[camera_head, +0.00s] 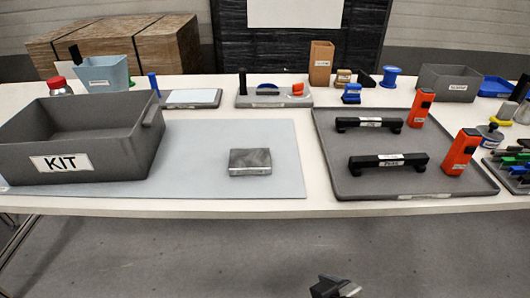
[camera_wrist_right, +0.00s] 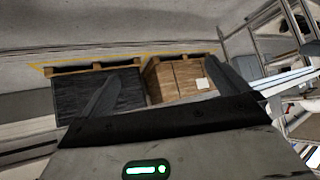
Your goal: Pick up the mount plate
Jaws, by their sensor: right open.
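A grey, metallic, square slab (camera_head: 250,158), which looks like the mount plate, lies flat on the pale grey mat (camera_head: 215,140) near the front of the table. A dark gripper part (camera_head: 333,287), apparently my right one, shows at the bottom edge of the head view, below and in front of the table, well apart from the slab. In the right wrist view my right gripper (camera_wrist_right: 168,72) has its two fingers spread wide with nothing between them. The slab does not show in the wrist view. My left gripper is not in view.
A dark grey KIT bin (camera_head: 140,150) stands left of the slab. A grey tray (camera_head: 345,187) with two black handles and two orange tools lies to its right. Several small fixtures and containers line the back. The mat around the slab is clear.

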